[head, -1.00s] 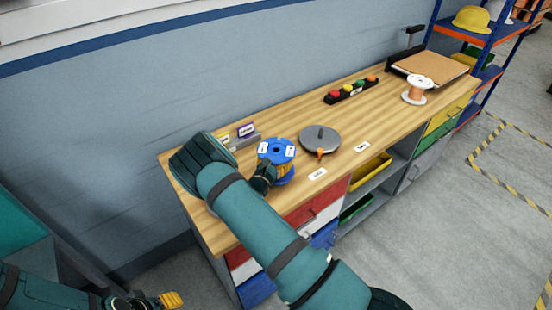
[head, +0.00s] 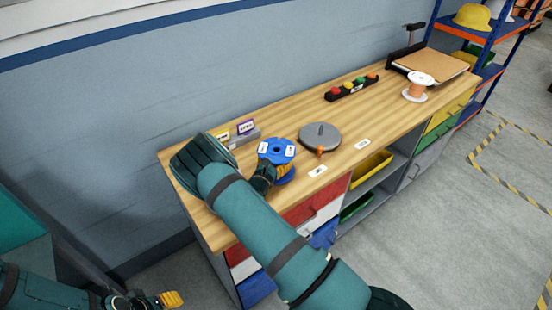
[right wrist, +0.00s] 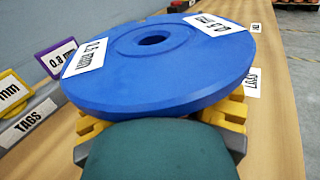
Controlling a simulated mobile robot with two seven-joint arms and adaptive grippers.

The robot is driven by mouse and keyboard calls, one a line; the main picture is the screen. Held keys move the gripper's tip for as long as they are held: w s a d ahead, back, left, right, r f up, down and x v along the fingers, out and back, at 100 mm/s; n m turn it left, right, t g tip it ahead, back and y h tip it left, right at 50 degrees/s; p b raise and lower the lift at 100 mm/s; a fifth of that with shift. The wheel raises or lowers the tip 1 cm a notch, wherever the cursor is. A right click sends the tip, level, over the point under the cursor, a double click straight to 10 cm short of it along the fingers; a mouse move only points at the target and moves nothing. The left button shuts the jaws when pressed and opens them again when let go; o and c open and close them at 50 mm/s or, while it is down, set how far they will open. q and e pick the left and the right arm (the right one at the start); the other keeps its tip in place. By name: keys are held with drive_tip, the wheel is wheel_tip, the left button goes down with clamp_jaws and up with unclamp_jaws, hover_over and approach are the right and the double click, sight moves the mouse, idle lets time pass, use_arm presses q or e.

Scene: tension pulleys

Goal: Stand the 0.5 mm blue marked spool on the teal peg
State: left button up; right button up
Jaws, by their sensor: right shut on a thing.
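A blue spool (head: 284,158) with white labels on its top flange is at the near left part of the wooden workbench. My right gripper (head: 266,178) is shut on it from the near left side. In the right wrist view the spool's flange (right wrist: 185,75) fills the middle, with one label reading 0.5 mm; yellow finger pads show under the flange. I cannot tell whether the spool touches the bench. I cannot make out a teal peg. My left gripper (head: 168,299) is low at the bottom left, away from the bench; its jaw opening is unclear.
A grey round disc (head: 319,133) with an orange part stands right of the spool. A tag holder (head: 245,138) is behind it. A black strip with coloured knobs (head: 352,90), a white-and-copper spool (head: 417,88) and a brown board (head: 432,66) are farther right. Bare bench lies between.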

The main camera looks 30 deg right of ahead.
drive_tip(key=shift+f, duration=0.15)
drive_tip(key=o, duration=1.3)
drive_tip(key=shift+f, duration=0.1)
drive_tip(key=shift+a, duration=0.1)
drive_tip(key=v, duration=1.2)
